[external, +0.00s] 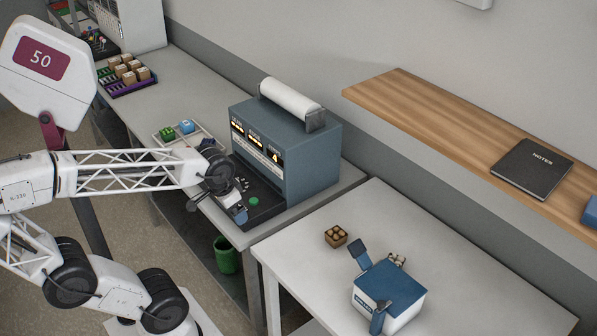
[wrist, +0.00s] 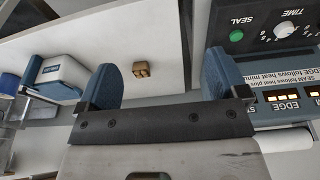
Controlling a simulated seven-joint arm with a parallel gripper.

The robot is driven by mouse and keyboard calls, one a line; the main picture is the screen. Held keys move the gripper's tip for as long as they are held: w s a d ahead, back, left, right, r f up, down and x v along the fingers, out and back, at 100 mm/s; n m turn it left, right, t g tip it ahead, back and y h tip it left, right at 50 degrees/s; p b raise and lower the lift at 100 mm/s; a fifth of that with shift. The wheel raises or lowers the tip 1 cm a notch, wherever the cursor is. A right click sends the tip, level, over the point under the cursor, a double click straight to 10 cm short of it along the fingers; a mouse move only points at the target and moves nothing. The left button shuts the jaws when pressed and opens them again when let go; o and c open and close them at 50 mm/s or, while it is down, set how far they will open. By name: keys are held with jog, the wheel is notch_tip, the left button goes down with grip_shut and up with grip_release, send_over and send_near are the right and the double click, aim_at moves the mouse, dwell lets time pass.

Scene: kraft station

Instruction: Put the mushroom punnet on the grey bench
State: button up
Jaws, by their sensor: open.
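In the wrist view the punnet (wrist: 142,69) shows small, beyond and between my fingers. The grey bench (external: 198,66) is the long one on the left, carrying the blue-grey sealing machine. My gripper (external: 240,212) is in front of that machine, above its black base, well left of the punnet. In the wrist view my gripper (wrist: 162,80) has its two blue fingers wide apart with nothing between them.
The sealer (external: 300,150) with a white roll stands at the grey bench's near end. A blue and white box device (external: 390,293) stands right of the punnet. A small tray (external: 160,137) holds green and blue blocks. A wooden shelf (external: 440,115) with a black notebook (external: 532,168) overhangs behind.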

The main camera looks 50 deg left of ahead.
jog(key=shift+r, duration=0.1)
jog(key=w+v, duration=0.1)
jog(key=v, duration=0.4)
jog(key=n+h, duration=0.4)
jog(key=n, duration=1.9)
send_over(394, 259)
jog(key=s+a, duration=0.2)
jog(key=a, duration=0.2)
notch_tip(394, 259, down, 14)
jog(key=shift+w+d+g, duration=0.15)
jog(key=shift+g, duration=0.25)
jog(key=shift+f, duration=0.25)
jog(key=shift+x, duration=2.9)
